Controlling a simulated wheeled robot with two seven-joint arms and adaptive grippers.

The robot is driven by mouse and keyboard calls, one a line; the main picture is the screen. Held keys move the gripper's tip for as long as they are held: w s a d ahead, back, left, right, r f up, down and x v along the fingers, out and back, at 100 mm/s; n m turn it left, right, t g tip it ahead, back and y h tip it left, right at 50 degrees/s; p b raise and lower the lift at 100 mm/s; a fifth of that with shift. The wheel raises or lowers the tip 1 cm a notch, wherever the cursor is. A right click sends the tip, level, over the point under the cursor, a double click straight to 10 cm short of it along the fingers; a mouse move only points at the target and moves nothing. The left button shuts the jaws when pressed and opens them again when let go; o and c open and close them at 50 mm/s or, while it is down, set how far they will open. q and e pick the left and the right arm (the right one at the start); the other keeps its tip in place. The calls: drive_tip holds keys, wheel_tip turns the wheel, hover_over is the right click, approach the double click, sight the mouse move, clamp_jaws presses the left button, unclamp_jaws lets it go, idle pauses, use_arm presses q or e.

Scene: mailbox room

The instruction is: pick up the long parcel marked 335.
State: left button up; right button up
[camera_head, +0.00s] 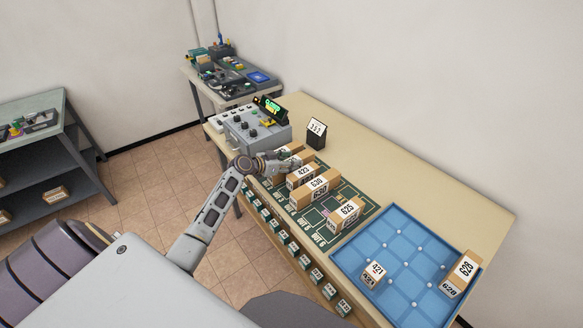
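My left gripper (290,163) is over the far end of the row of parcels on the long table. It is beside the parcel marked 423 (301,177), close to a brown parcel (294,148) that it partly covers. That parcel's number is hidden, so I cannot tell whether it is 335. I cannot make out whether the fingers are open or shut on it. A black stand holds a white number card (317,127) that seems to read 335 or similar. My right gripper is not in view.
Parcels marked 630 (318,188) and 625 (345,214) stand on the green mat (367,205). The blue tray (402,252) holds parcels 421 (375,272) and 628 (461,273). A grey control box (256,128) stands beyond the row. The table's right back strip is clear.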

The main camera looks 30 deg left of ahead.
use_arm(q)
drive_tip(key=c, duration=0.9)
drive_tip(key=shift+r, duration=0.1)
drive_tip(key=shift+r+b, duration=0.4)
drive_tip(key=shift+r, duration=4.6)
